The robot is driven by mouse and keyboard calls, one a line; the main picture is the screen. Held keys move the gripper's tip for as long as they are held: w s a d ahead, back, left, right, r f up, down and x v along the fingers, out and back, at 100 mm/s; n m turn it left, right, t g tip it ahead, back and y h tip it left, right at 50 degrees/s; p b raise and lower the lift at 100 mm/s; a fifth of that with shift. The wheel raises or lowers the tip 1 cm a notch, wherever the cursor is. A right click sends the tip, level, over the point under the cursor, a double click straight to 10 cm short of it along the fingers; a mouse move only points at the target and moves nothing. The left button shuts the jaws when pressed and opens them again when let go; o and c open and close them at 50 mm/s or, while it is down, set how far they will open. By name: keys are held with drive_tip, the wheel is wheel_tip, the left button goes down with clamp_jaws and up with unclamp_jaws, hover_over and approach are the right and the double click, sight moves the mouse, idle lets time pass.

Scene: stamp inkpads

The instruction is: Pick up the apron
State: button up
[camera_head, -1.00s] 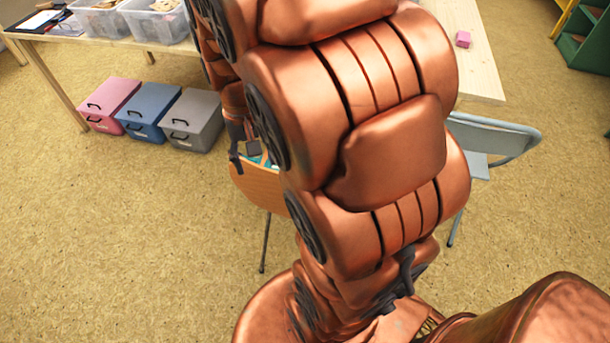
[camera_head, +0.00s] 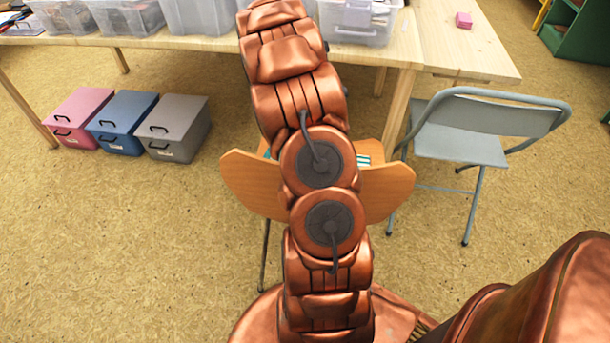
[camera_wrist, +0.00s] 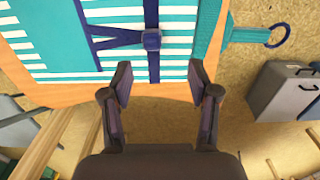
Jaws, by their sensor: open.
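The apron (camera_wrist: 60,45) is teal with white stripes and has navy straps joined by a buckle and a navy ring on a teal strap. It lies on a wooden chair (camera_head: 245,182); in the wrist view the chair's wooden edge (camera_wrist: 60,95) shows beside it. In the head view only small bits of the apron (camera_head: 363,160) show past my arm. My gripper (camera_wrist: 160,82) is open and empty, with its fingertips at the apron's near edge in the wrist view; I cannot tell the height gap. The head view hides the gripper behind my arm.
A long wooden table (camera_head: 400,55) with clear plastic bins (camera_head: 200,14) stands behind the chair. A grey folding chair (camera_head: 460,140) is to the right. Pink (camera_head: 78,115), blue (camera_head: 122,122) and grey (camera_head: 174,128) boxes stand on the floor at left. Floor in front is clear.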

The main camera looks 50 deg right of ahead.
drive_tip(key=shift+w+d+f, duration=0.1)
drive_tip(key=shift+d+f, duration=0.4)
drive_tip(key=shift+f, duration=0.35)
wheel_tip(320, 180, down, 2)
drive_tip(key=shift+d+f, duration=0.1)
drive_tip(key=shift+f, duration=0.05)
drive_tip(key=shift+s+a+f+b, duration=0.1)
drive_tip(key=shift+s+f+b, duration=0.1)
drive_tip(key=shift+f, duration=0.7)
drive_tip(key=shift+s+a+f+b, duration=0.1)
drive_tip(key=shift+s+f+b, duration=0.1)
drive_tip(key=shift+f, duration=0.65)
drive_tip(key=shift+s+a+f+b, duration=0.1)
drive_tip(key=shift+s+f+b, duration=0.1)
drive_tip(key=shift+f, duration=0.7)
clamp_jaws()
